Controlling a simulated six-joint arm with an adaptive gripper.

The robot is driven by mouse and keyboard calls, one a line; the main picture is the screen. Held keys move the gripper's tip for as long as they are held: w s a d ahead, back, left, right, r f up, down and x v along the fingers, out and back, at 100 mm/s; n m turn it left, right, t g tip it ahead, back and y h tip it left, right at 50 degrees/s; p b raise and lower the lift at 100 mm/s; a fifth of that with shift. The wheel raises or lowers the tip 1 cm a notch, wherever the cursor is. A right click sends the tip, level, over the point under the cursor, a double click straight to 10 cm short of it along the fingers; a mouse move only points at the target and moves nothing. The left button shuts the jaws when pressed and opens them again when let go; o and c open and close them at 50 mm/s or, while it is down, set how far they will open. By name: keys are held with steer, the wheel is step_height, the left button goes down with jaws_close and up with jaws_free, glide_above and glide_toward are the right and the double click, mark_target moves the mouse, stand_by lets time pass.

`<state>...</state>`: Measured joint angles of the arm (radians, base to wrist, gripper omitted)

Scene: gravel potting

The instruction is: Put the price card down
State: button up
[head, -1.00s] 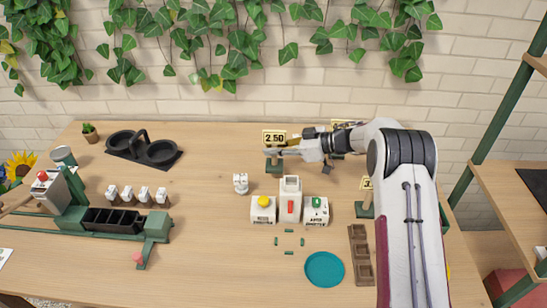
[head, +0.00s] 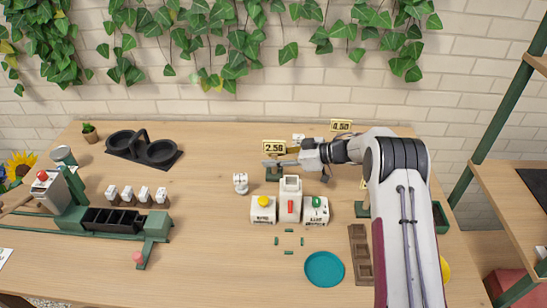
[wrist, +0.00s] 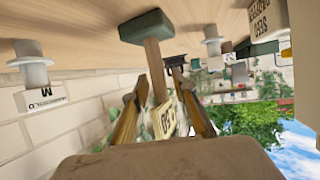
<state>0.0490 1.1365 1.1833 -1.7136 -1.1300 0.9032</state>
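The price card (head: 274,147) marked 2.50 is yellow-edged and stands on a wooden post with a green base (head: 272,176), near the table's back middle. My gripper (head: 272,163) is at its post, just below the card. In the wrist view the scene is inverted. There the post (wrist: 154,65) runs between the two fingers of my gripper (wrist: 160,78), with the card (wrist: 166,122) closer to the camera and the green base (wrist: 147,26) beyond the tips. The gripper looks shut on the post. I cannot tell whether the base touches the table.
A white figurine (head: 240,183) stands left of the card, and white button boxes (head: 290,200) stand in front. Another price card (head: 341,126), marked 4.50, is behind to the right. A blue plate (head: 324,269) lies at the front. The table between the black pot holder (head: 146,150) and the card is clear.

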stand_by(0.4)
steer(key=shift+r, duration=0.2)
steer(key=shift+v, duration=0.75)
steer(key=v, duration=1)
steer(key=shift+d, duration=0.25)
